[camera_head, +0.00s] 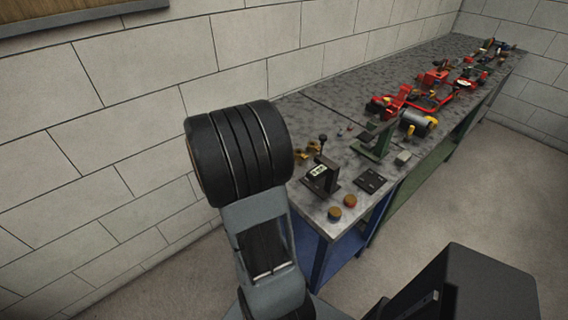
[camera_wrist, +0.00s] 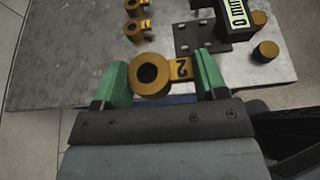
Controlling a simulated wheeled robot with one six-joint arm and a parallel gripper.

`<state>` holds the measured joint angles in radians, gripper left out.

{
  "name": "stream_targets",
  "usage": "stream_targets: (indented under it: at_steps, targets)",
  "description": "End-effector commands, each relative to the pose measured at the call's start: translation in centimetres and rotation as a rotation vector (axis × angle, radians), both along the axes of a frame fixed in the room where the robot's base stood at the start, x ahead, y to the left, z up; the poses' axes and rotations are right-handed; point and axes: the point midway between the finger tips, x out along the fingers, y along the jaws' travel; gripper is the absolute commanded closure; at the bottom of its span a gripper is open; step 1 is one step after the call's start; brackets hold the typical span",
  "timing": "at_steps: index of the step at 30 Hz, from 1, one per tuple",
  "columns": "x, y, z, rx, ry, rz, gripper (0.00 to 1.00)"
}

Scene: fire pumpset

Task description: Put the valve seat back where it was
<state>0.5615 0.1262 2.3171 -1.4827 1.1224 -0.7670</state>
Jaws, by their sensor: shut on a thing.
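A brass valve seat (camera_wrist: 137,88), a ring with a side tab marked 2, sits between the green fingers of my gripper (camera_wrist: 163,78) in the wrist view. The gripper is shut on it, with one finger at the ring's left and the other at the tab's end. The ring's hole faces the camera. Two similar brass seats lie further up in the wrist view, one (camera_wrist: 132,30) below the other (camera_wrist: 131,7). These also show on the bench in the head view (camera_head: 301,154). My arm hides the gripper and the held seat in the head view.
A dark stand with a numeric display (camera_head: 320,176) is near the bench's front end, with two brass discs (camera_head: 350,201) beside it. A black plate (camera_head: 370,180), a green stand (camera_head: 377,145) and red pump parts (camera_head: 392,102) lie further along the grey bench top (camera_head: 312,112). A wall runs behind.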

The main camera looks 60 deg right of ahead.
Motion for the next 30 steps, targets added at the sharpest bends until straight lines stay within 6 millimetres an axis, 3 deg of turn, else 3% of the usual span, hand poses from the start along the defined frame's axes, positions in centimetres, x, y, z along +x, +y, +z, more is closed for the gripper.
stream_targets:
  at_steps: [6,12,23,30]
  targets:
    - [1.3,-5.6,-2.6,0.002,0.002,-0.004,0.71]
    - [2.2,-8.5,-5.9,0.002,0.002,0.0,0.71]
    - [2.7,-10.4,-8.2,-0.001,0.0,0.001,0.71]
    - [2.8,-10.8,-11.0,0.001,0.002,0.002,0.71]
